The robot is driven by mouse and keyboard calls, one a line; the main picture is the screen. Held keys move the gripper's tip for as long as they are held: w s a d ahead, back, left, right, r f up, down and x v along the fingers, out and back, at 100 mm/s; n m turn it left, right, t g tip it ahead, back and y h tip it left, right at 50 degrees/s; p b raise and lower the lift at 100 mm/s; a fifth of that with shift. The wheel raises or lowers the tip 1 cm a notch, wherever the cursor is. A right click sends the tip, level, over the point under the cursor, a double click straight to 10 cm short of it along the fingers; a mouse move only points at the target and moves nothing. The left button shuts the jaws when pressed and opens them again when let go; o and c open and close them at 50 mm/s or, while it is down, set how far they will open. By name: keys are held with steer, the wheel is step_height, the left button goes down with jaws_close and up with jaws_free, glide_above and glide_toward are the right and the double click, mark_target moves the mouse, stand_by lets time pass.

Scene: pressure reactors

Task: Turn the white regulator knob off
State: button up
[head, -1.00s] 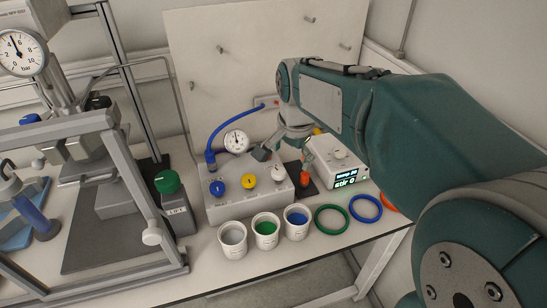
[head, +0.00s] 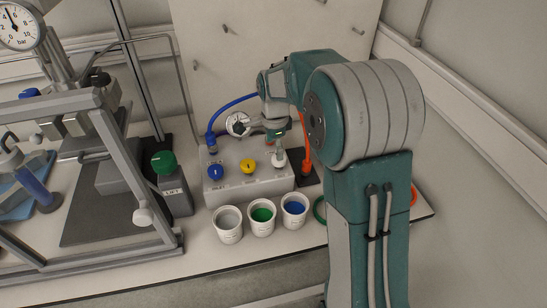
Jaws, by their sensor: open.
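A grey regulator box (head: 232,191) stands on the bench with a blue knob (head: 215,172), a yellow knob (head: 248,166) and the white knob (head: 280,161) on its sloped top. The white knob is the rightmost, and its upper part is partly covered by my gripper. My gripper (head: 279,147) points down right over the white knob, open. I cannot tell whether its fingers touch the knob. The knob's pointer direction is too small to read.
A pressure gauge (head: 237,123) and a blue hose (head: 219,112) rise behind the box. White cups with green (head: 262,215) and blue (head: 294,209) contents and a third cup (head: 228,224) stand in front. A grey-framed reactor (head: 135,170) fills the left.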

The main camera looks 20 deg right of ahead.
mark_target(275, 158)
steer(key=d+f, duration=0.1)
steer(key=f, duration=0.1)
steer(key=d+f, duration=0.1)
steer(key=shift+f, duration=0.6)
steer(key=shift+a, duration=0.85)
steer(key=c, duration=0.9)
steer(key=shift+d, duration=0.5)
steer(key=shift+c, duration=1.2)
